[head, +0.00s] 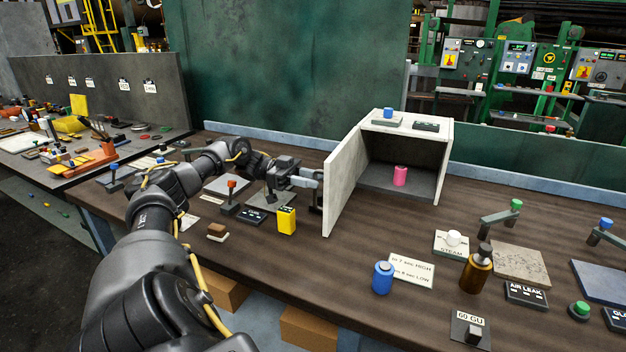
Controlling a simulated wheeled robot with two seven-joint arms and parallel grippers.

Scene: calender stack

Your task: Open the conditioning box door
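The conditioning box (433,151) is a white open-fronted box on the brown workbench. Its door (346,183) stands swung out to the left and forward, so the inside shows. A pink cylinder (400,175) stands on the box's dark floor. My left gripper (312,187) is at the outer left side of the door, at about the handle's height. The handle and fingertips overlap there, and I cannot tell whether the fingers are closed on it. My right gripper is not in view.
A yellow block (286,220) stands just in front of my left gripper. Bare bench lies between the door and these.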

